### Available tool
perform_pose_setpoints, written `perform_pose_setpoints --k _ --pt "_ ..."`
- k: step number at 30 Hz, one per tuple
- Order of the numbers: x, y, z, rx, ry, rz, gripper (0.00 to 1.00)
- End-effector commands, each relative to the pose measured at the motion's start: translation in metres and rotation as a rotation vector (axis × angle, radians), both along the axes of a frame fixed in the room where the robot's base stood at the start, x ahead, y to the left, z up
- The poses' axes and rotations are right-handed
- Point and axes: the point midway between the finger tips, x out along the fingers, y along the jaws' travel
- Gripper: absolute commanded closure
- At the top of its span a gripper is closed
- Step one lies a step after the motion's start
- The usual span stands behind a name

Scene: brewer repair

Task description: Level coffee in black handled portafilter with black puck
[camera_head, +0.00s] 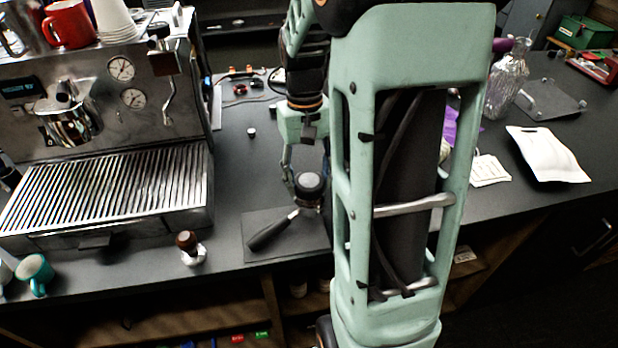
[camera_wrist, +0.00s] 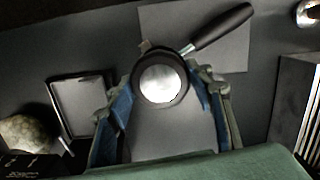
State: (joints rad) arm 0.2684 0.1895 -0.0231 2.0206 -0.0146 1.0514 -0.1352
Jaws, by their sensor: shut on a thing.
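The black puck (camera_head: 310,184) has a round silver-grey top and sits over the basket end of the portafilter. It also shows in the wrist view (camera_wrist: 161,85). The portafilter's black handle (camera_head: 268,236) points to the lower left in the head view and to the upper right in the wrist view (camera_wrist: 222,26). My gripper (camera_head: 307,180) is shut on the puck, with a finger on each side of it in the wrist view (camera_wrist: 163,82). The puck covers the basket, so the coffee is hidden. I cannot tell whether the puck is fully seated.
The portafilter lies over a dark mat (camera_head: 262,220) at the counter's front edge. A wooden-handled tamper (camera_head: 189,246) stands left of it, before the espresso machine (camera_head: 110,185). A glass carafe (camera_head: 506,82) and a white bag (camera_head: 545,155) are at right. My arm hides the middle counter.

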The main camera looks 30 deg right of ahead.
Motion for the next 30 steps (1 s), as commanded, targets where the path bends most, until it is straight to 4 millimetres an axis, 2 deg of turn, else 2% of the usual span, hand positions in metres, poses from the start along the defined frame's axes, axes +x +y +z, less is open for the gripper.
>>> perform_pose_setpoints --k 30 --pt "0.0 0.0 -0.012 0.0 -0.001 0.0 0.91"
